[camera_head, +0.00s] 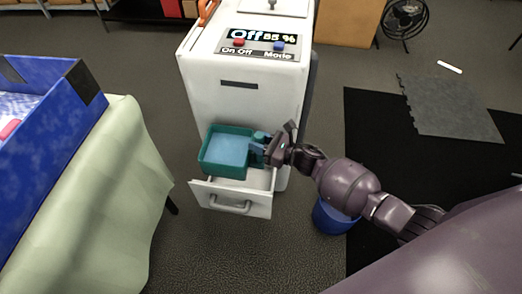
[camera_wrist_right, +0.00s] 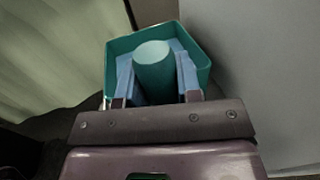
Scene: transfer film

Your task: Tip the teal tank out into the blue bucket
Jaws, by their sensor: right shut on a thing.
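The teal tank (camera_head: 222,171) is an open box with light blue water (camera_head: 226,151) in it. It sits level in or just above the pulled-out drawer (camera_head: 232,199) of the white machine; I cannot tell whether it touches. My right gripper (camera_head: 261,147) is at the tank's right side, shut on its handle. In the right wrist view the gripper's blue fingers (camera_wrist_right: 154,70) flank the round teal handle (camera_wrist_right: 153,56), with the tank's rim (camera_wrist_right: 203,60) beyond. The blue bucket (camera_head: 333,217) stands on the floor at the right, partly hidden by my right arm. My left gripper is not in view.
The white machine (camera_head: 245,105) has a display reading Off and 55 %. A table with a pale green cloth (camera_head: 95,190) and a blue bin (camera_head: 45,120) stand at the left. A black mat (camera_head: 375,130) and a fan (camera_head: 404,17) are at the right.

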